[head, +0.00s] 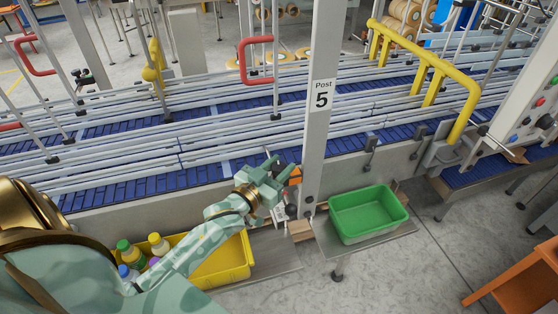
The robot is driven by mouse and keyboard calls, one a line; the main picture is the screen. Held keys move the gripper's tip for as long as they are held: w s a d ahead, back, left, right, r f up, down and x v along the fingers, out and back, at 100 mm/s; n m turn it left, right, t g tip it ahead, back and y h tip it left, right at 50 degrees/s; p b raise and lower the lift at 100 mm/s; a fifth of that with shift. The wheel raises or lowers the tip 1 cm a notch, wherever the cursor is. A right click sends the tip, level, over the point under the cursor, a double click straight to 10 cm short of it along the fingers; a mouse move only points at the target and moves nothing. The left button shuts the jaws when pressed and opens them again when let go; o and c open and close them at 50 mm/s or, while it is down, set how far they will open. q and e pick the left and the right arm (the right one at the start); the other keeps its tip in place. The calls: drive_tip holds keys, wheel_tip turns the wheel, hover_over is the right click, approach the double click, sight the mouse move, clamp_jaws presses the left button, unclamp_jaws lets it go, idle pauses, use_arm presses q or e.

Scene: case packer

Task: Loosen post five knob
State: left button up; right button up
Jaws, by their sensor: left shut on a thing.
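Post five (318,130) is a grey upright with a "Post 5" label, standing at the near side of the conveyor. An orange part, seemingly its knob (295,173), shows on the left side of the post, partly hidden by my gripper. My left gripper (281,178) is at this orange part, just left of the post, with its fingers shut on it. The exact contact is small and partly covered. My right gripper is not in view.
A green bin (368,212) stands on a small shelf right of the post. A yellow bin (228,264) with several bottles sits below my left arm. Conveyor rails (200,150) run behind the gripper. A yellow guard rail (440,68) is at the right.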

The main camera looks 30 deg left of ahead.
use_arm(q)
drive_tip(key=shift+n+y, duration=0.4)
drive_tip(key=shift+y, duration=0.2)
drive_tip(key=o, duration=1)
drive_tip(key=shift+s, duration=0.1)
drive_tip(key=s+b, duration=0.3)
drive_tip(key=s, duration=1.3)
drive_tip(key=shift+s, duration=0.1)
